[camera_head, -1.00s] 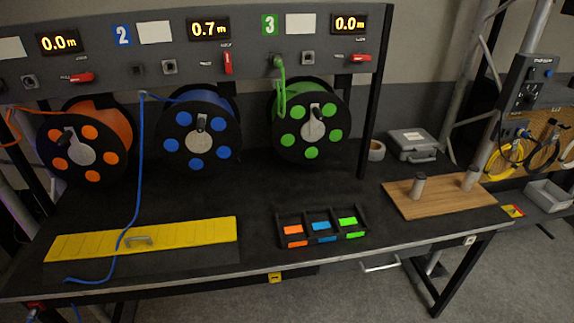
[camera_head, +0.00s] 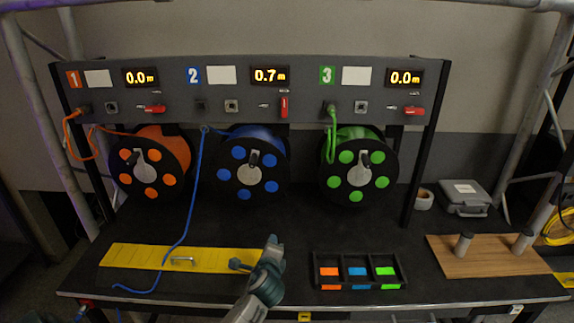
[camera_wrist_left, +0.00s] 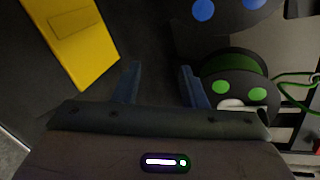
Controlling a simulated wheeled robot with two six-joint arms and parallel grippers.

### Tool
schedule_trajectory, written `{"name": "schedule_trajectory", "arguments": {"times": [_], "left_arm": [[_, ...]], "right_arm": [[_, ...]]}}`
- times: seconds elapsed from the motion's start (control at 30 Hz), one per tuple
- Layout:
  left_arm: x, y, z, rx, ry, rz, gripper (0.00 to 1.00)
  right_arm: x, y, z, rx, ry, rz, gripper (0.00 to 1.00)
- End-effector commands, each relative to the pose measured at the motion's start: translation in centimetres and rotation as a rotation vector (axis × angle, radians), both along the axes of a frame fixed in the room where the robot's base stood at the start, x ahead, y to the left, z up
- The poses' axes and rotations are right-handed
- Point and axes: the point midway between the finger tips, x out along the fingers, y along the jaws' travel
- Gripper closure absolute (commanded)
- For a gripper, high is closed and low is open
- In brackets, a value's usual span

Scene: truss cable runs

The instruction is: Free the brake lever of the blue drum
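The blue drum (camera_head: 231,178) hangs under station 2 of the panel, its blue cable (camera_head: 190,215) running down over the yellow cover. The red lever (camera_head: 284,106) of station 2 stands vertical, beside a display (camera_head: 270,76) reading 0.7 m. The red levers of station 1 (camera_head: 154,109) and station 3 (camera_head: 414,111) lie roughly horizontal. My left gripper (camera_head: 272,243) is low over the bench front, well below the blue drum's lever and apart from it. In the left wrist view its two fingers (camera_wrist_left: 159,75) are spread and empty. My right gripper is not in view.
The yellow cover (camera_head: 220,261) with a handle lies left of my arm. A divided tray (camera_head: 343,272), an orange drum (camera_head: 124,176), a green drum (camera_head: 331,180), a grey case (camera_head: 466,198) and a wooden board (camera_head: 490,262) with posts stand around. Bench between drums and tray is clear.

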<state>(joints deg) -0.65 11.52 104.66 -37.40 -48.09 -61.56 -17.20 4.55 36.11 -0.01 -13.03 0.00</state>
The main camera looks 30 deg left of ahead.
Motion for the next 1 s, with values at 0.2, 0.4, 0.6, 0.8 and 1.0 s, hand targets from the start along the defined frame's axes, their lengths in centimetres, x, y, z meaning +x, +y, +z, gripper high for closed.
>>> {"name": "schedule_trajectory", "arguments": {"times": [0.2,0.4,0.6,0.8,1.0], "left_arm": [[8.5,2.4,18.0,0.776,0.005,-0.071,0.62],[11.2,2.7,27.6,1.233,0.083,-0.01,0.62],[12.1,3.0,30.2,1.356,0.119,0.019,0.62],[14.5,4.4,31.6,1.355,0.119,0.019,0.62],[17.5,6.3,33.0,1.353,0.118,0.019,0.62]], "right_arm": [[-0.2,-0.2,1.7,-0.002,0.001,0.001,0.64],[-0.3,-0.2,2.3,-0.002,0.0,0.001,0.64],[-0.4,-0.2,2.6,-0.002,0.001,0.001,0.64],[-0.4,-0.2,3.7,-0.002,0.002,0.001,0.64],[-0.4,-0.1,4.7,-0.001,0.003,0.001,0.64]]}}
